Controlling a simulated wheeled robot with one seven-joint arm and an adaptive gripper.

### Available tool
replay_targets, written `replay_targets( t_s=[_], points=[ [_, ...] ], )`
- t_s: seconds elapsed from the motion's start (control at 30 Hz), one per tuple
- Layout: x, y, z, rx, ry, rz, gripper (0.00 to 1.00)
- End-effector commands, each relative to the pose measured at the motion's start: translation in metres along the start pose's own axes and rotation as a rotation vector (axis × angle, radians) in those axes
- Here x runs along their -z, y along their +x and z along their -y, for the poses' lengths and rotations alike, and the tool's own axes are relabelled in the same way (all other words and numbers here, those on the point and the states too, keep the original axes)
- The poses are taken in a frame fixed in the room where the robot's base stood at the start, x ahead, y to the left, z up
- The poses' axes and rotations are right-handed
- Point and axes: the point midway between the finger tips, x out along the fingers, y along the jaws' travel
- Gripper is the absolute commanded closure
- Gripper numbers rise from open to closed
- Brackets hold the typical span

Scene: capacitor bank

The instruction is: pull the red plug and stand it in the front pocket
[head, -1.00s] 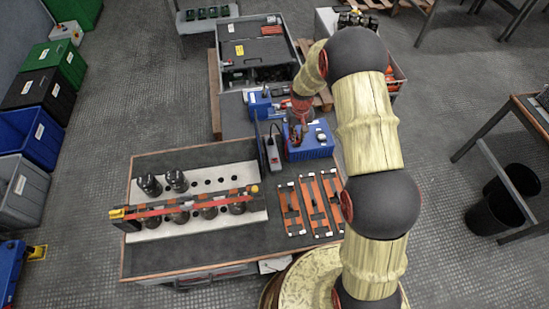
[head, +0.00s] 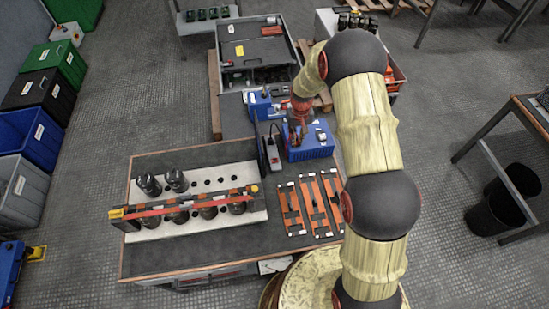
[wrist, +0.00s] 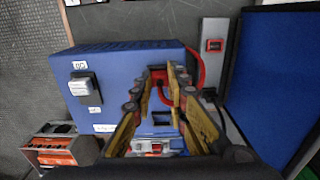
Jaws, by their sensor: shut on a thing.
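The blue box (head: 310,152) stands at the back right of the bench, and its top fills the middle of the wrist view (wrist: 120,62). My gripper (wrist: 168,80) is over this box, its fingers pointing at it. The fingers are closed on the red plug (wrist: 157,73), which shows only partly between the fingertips. A red cable (wrist: 192,58) curves from there to the right. A dark square opening (wrist: 162,118) shows between the fingers. I cannot tell whether the plug is clear of its socket. In the head view my gripper (head: 295,130) is small and partly hidden.
A grey plug-like block (wrist: 82,86) sits on the box's left part. A power strip (wrist: 213,50) and an upright blue panel (wrist: 275,75) stand close on the right. An orange-and-grey part (wrist: 60,148) is at lower left. Capacitors on a white rack (head: 195,235) occupy the bench's left.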

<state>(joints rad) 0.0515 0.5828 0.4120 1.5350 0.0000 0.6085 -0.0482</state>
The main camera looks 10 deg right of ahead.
Motion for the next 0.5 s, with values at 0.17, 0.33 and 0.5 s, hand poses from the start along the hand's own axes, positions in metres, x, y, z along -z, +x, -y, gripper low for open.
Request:
replay_targets(
  t_s=[0.17,0.33,0.5],
  points=[
    [-0.0036,0.0067,0.0001,0.0,0.001,0.007,1.0],
    [-0.0046,0.0098,0.0001,0.0,0.001,0.009,1.0],
    [-0.0058,0.0142,0.0,0.0,0.001,0.012,1.0]
  ],
)
